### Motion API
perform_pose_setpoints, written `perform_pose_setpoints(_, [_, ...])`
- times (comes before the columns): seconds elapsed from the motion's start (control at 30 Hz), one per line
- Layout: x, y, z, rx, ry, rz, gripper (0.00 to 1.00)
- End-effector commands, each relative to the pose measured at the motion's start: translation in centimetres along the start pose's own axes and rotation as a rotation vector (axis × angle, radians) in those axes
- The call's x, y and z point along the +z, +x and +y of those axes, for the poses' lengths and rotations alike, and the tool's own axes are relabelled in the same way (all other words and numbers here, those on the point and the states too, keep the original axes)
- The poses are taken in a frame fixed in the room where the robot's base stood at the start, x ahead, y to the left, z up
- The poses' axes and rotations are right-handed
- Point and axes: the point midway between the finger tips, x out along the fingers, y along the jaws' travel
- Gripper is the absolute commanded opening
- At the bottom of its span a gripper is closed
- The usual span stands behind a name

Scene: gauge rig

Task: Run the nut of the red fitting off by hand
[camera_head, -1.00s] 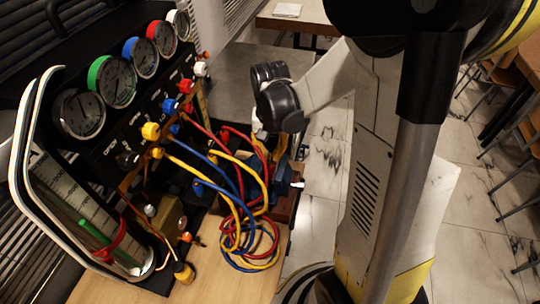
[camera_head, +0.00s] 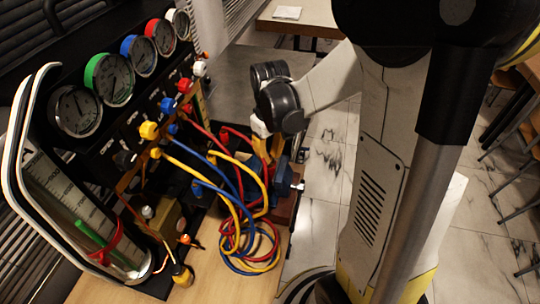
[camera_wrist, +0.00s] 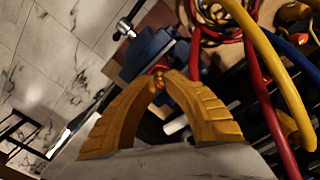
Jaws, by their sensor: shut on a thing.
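My gripper (camera_wrist: 160,80) has its two yellow fingers closed together at the tips around a small red and brass-coloured piece, the nut of the red fitting (camera_wrist: 160,69). Most of the nut is hidden between the fingertips. Just beyond it stands a blue vise (camera_wrist: 148,52) with a metal handle. In the head view my gripper (camera_head: 268,148) points down beside the vise (camera_head: 284,176), behind the hose loops. The red fitting cannot be made out in that view.
Red, yellow and blue hoses (camera_head: 240,215) hang in loops close to my gripper; they also crowd the right of the wrist view (camera_wrist: 265,85). A gauge panel (camera_head: 105,150) with coloured knobs stands at the left. Tiled floor (camera_head: 325,200) lies to the right.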

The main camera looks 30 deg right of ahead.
Motion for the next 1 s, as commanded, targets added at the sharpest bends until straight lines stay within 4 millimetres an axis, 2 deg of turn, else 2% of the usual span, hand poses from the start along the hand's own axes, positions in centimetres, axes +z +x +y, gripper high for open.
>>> perform_pose_setpoints(0.6, [0.0,0.0,0.0,0.0,-0.038,0.0,0.0])
perform_pose_setpoints(0.63, [0.0,0.0,0.0,0.0,-0.038,0.0,0.22])
perform_pose_setpoints(0.7, [0.0,0.0,0.0,0.0,-0.038,0.0,0.37])
perform_pose_setpoints(1.0, [0.0,-0.12,0.0,0.0,-0.038,0.0,0.37])
